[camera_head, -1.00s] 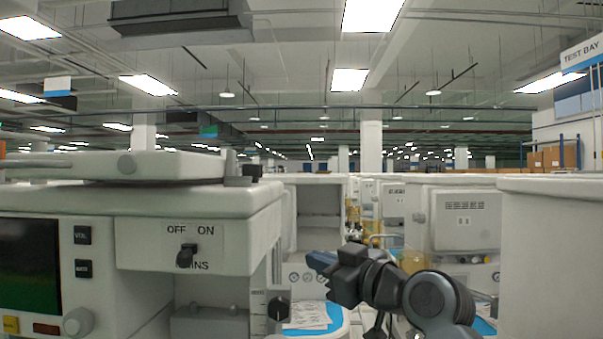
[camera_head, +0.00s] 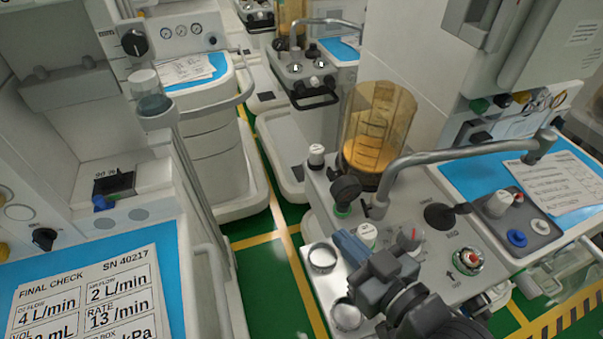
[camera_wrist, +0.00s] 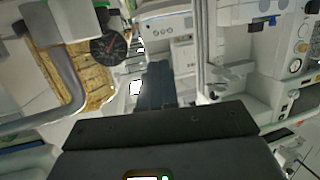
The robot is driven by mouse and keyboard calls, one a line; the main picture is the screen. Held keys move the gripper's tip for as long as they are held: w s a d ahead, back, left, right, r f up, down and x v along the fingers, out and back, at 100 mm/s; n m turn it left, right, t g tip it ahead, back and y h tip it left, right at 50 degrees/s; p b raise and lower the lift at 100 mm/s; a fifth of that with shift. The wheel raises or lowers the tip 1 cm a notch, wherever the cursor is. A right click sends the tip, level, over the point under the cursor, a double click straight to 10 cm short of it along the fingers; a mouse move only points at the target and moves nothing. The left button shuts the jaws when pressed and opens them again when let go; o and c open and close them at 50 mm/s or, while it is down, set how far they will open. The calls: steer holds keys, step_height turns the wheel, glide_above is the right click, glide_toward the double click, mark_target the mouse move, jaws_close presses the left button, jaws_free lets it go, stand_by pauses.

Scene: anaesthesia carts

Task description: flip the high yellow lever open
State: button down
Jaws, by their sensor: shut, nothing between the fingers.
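I cannot make out a yellow lever for certain in either current view. My gripper (camera_head: 348,243) is shut and empty, with its blue fingers together, and appears in front of the grey machine top (camera_head: 402,262) in the head view. In the wrist view the shut fingers (camera_wrist: 158,72) point toward white carts. My arm and gripper hide part of the machine top.
An amber canister (camera_head: 378,140) and a bent grey pipe (camera_head: 450,152) rise from the machine top. A cart with a blue mat (camera_head: 30,275) and a check sheet (camera_head: 95,300) stands at left. Green floor (camera_head: 262,262) shows between the carts. The wrist view shows a round gauge (camera_wrist: 108,47).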

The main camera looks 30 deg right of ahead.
steer(key=s+d+r, duration=0.1)
steer(key=s+r, duration=0.2)
steer(key=s, duration=0.8)
steer(key=s+d+r+m+h, duration=0.1)
steer(key=s+r, duration=0.1)
steer(key=s, duration=0.9)
steer(key=shift+s+r+g, duration=0.35)
steer(key=shift+r+g, duration=0.05)
steer(key=shift+a, duration=0.15)
